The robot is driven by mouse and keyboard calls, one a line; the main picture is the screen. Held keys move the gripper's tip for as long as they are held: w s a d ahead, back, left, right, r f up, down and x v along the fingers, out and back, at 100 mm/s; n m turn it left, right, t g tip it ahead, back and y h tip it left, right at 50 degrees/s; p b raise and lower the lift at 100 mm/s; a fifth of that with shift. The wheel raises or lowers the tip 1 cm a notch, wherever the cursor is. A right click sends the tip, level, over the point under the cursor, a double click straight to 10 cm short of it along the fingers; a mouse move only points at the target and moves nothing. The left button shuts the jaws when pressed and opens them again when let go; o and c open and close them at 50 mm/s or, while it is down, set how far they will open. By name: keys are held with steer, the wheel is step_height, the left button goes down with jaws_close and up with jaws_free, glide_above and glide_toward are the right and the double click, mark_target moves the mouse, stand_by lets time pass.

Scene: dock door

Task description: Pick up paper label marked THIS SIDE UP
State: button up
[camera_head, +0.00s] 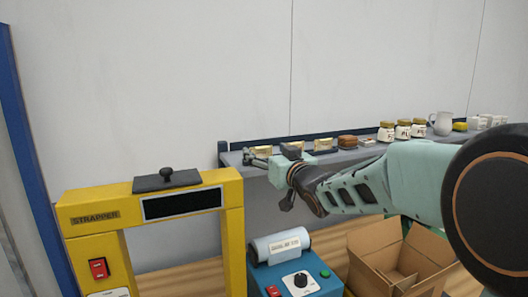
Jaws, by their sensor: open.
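I cannot make out a paper label reading THIS SIDE UP. Small cream and yellowish items (322,145) sit on the shelf just behind my gripper, but their print is too small to read. My gripper (272,157) is open at the left end of the shelf, with the arm reaching in from the right. It appears empty, and it hides part of the shelf and whatever lies behind it. A small pale flat piece (367,141) lies on the shelf right of a brown round item (347,142); its marking is unreadable.
Jars (403,129), a white jug (442,123) and a yellow item (460,126) stand along the grey shelf (232,158). Below are a yellow strapper (155,202), a blue machine with a labelled white roll (280,246), and an open cardboard box (405,262).

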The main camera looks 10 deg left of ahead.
steer(key=shift+x, duration=0.9)
steer(key=shift+d, duration=0.1)
steer(key=c, duration=0.8)
steer(key=shift+r, duration=0.15)
